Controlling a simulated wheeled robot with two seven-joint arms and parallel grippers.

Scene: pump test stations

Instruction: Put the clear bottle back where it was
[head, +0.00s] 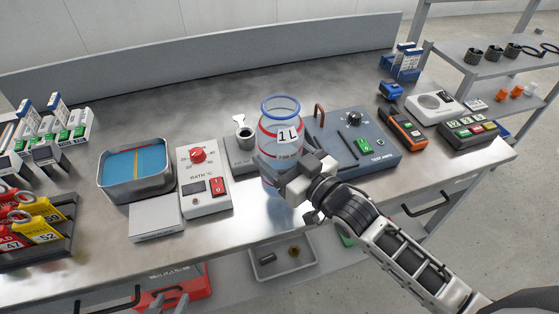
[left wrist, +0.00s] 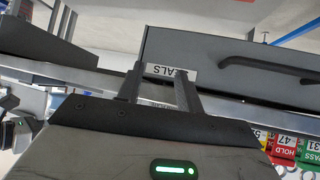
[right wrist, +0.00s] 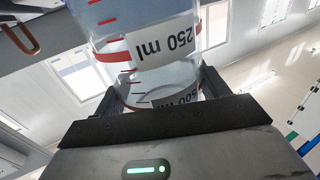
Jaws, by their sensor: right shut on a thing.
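The clear bottle (head: 281,125) has a blue rim, red rings and a 1L label. It stands upright near the front middle of the metal bench. My right gripper (head: 292,183) is shut around its lower part; the bottle's base is largely hidden, and I cannot tell whether it touches the bench. In the right wrist view the bottle (right wrist: 150,45), with 250 ml and 500 ml labels, fills the space between the fingers (right wrist: 157,90). My left gripper (left wrist: 158,76) is open and empty in the left wrist view, in front of a grey drawer (left wrist: 225,65) with a dark handle.
A white bath controller (head: 203,180) and a tray of blue liquid (head: 137,170) are left of the bottle. A blue-grey test box (head: 360,145) is right. Tagged padlocks (head: 35,225) fill the left front. The back middle bench is clear.

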